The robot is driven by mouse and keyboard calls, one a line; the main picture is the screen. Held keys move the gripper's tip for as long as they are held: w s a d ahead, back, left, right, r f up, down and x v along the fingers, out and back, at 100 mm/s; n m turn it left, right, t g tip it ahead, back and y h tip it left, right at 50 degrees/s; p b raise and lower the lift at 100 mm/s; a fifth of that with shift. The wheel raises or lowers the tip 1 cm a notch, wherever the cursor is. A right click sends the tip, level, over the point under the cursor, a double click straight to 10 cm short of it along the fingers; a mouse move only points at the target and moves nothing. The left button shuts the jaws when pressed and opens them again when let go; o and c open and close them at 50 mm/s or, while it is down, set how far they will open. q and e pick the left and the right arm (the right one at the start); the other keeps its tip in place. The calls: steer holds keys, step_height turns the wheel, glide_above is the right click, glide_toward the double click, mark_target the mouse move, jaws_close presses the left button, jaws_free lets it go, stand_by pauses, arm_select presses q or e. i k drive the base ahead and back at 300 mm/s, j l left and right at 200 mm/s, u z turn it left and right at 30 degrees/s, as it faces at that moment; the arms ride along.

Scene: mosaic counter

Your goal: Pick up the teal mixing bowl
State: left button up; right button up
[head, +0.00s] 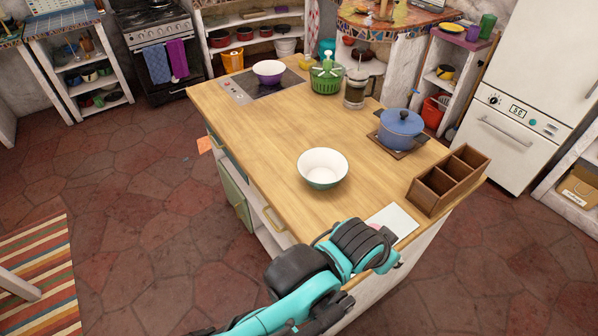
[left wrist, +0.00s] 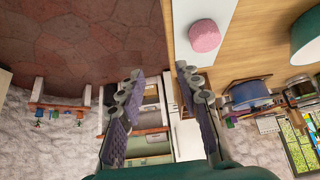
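The teal mixing bowl (head: 323,182), teal outside and cream-white inside, stands upright near the middle of the wooden counter in the head view. It looks empty. Part of its teal side shows at the upper right edge of the left wrist view (left wrist: 308,42). My left arm reaches over the near edge of the counter in the head view, to the front of the bowl and apart from it. My left gripper (left wrist: 158,82) is open, with nothing between its fingers; the wrist hides its fingers in the head view. My right gripper is not in view.
A white board (head: 398,222) lies by the near edge; a pink round item (left wrist: 204,36) shows on it. A wooden divided box (head: 447,184) and a blue lidded pot (head: 401,125) stand right of the bowl. Counter left of the bowl is clear.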

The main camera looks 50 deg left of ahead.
mark_target(323, 168)
steer(key=u, duration=1.65)
steer(key=i+l, duration=0.1)
steer(key=l, duration=0.45)
steer(key=l+u, duration=0.15)
steer(key=l, duration=0.4)
steer(key=i, duration=0.05)
